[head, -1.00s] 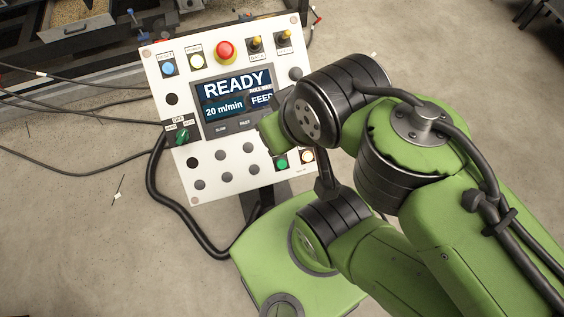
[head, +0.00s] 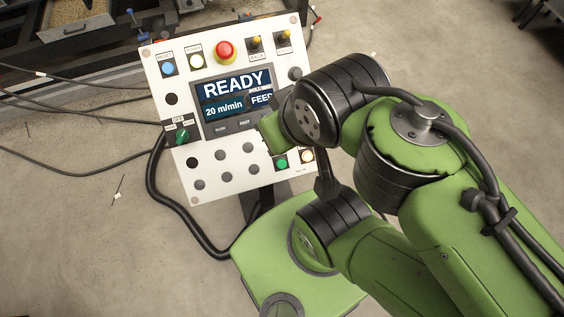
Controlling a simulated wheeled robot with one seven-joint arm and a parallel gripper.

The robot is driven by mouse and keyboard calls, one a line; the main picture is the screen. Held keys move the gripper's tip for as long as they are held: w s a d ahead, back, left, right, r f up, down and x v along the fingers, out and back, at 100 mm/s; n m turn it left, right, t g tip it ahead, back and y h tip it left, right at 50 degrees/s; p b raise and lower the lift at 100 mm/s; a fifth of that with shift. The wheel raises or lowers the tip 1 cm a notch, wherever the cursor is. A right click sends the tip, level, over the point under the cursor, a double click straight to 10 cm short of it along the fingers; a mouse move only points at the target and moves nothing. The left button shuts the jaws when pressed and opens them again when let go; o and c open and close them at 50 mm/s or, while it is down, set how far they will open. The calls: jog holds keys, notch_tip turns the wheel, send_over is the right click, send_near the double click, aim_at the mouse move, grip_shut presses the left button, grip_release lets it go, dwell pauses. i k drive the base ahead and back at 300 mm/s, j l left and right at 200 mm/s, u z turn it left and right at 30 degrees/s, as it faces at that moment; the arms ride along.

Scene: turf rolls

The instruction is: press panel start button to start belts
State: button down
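The white control panel (head: 215,180) stands tilted on a post left of my arm. Its screen (head: 222,100) reads READY, 20 m/min and FEED, partly covered by my wrist. A green button (head: 281,163) sits low on the panel's right side, just below my wrist; its label is too small to read. My gripper end (head: 271,134) shows as a green block in front of the panel's right part. Its fingers cannot be made out, and I cannot tell whether it touches the panel.
A red emergency stop (head: 225,51) is at the panel's top, beside blue (head: 168,68) and white (head: 197,61) buttons and two yellow-tipped switches. A green selector (head: 182,137) is on the left. A thick black cable (head: 158,200) loops beside the panel. Open concrete floor lies at lower left.

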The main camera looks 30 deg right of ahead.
aim_at(281, 163)
jog(key=k+j+u, duration=0.3)
jog(key=k, duration=0.2)
jog(key=k+j+u, duration=0.35)
jog(key=k+j, duration=0.1)
jog(key=j, duration=0.05)
